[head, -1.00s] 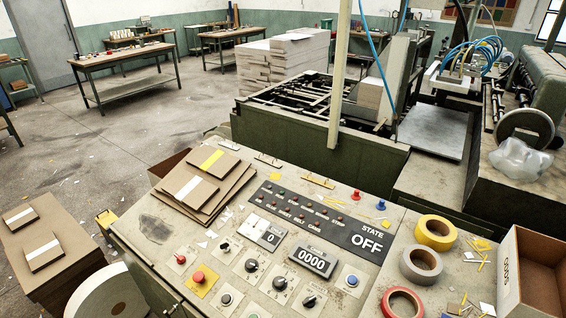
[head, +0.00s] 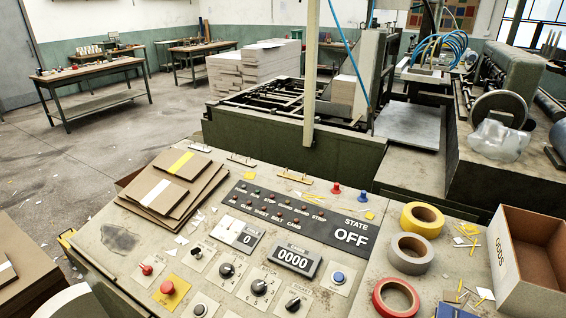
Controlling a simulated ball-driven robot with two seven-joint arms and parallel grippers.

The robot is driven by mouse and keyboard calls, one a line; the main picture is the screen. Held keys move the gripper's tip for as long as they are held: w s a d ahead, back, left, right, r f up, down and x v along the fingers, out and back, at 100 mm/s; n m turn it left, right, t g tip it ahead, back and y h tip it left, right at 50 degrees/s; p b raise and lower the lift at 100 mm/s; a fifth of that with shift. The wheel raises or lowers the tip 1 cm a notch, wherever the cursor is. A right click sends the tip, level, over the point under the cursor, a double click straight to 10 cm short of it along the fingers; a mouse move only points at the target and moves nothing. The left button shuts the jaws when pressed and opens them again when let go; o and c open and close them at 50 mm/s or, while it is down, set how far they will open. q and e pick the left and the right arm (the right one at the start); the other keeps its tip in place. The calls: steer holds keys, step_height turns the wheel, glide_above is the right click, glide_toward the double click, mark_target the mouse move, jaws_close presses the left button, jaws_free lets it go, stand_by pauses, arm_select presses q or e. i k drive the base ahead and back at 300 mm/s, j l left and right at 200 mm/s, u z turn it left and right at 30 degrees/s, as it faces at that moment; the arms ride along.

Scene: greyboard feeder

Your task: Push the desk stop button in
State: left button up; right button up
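The control desk (head: 118,262) has a sloped grey panel in the lower part of the head view. A red mushroom button on a yellow square plate (head: 168,288) sits at the panel's lower left and looks like the stop button. It stands proud of its plate. A smaller red button (head: 146,269) on a pale plate is just up and left of it. The state display (head: 352,236) reads OFF and a counter (head: 295,258) reads 0000. Neither of my grippers is in view.
Brown boards (head: 175,182) lie on the desk's upper left. Tape rolls (head: 411,254) and an open carton (head: 540,255) marked ODDS stand on the right. Knobs (head: 227,270) and a blue button (head: 338,278) share the panel. The feeder machine (head: 270,140) stands behind.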

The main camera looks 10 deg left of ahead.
mark_target(167, 288)
steer(key=j+u, duration=0.75)
